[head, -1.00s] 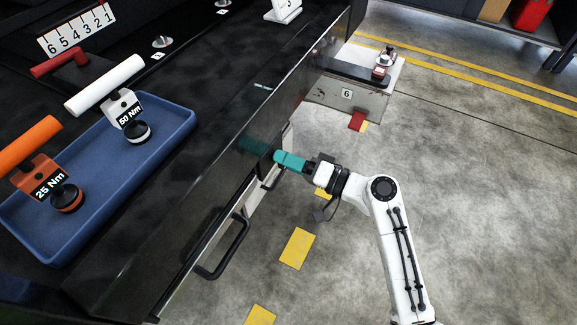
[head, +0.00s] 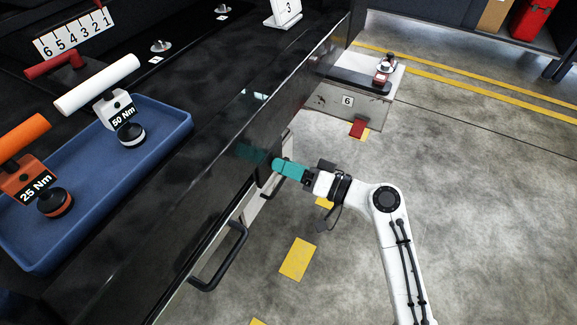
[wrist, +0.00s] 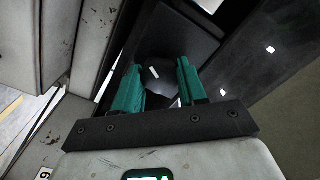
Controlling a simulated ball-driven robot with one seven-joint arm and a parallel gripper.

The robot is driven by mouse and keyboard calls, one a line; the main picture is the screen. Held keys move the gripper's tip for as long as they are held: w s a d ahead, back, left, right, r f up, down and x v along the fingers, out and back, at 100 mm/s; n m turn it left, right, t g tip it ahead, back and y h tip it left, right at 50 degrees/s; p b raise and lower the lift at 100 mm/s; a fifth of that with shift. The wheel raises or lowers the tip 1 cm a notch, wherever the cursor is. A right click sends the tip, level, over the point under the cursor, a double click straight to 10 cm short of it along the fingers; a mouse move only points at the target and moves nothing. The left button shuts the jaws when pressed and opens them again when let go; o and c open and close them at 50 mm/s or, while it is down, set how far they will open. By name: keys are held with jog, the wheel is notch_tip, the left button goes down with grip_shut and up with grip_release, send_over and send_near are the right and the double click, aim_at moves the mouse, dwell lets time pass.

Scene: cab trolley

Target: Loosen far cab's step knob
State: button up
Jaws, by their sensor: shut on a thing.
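My gripper (head: 276,163), with teal fingers, reaches in at the side of the dark trolley body, beside a pale upright part. In the wrist view, the teal fingers (wrist: 158,88) stand on either side of a dark rounded knob (wrist: 157,76) with a small white mark. The gripper is shut on this knob. The knob's far side and base are hidden or lost in shadow, and in the head view it is hidden at the fingertips.
A black bar handle (head: 222,262) sticks out below my gripper. A step plate marked 6 (head: 347,101) juts out beyond it, with a red-and-grey fitting (head: 385,66) on top. A blue tray (head: 110,206) holds two torque tools.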

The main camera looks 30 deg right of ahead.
jog(key=o, duration=1.1)
jog(key=shift+c, duration=0.2)
jog(key=p+v, duration=0.2)
jog(key=v, duration=0.9)
jog(key=shift+p, duration=0.3)
jog(key=shift+a+f, duration=0.1)
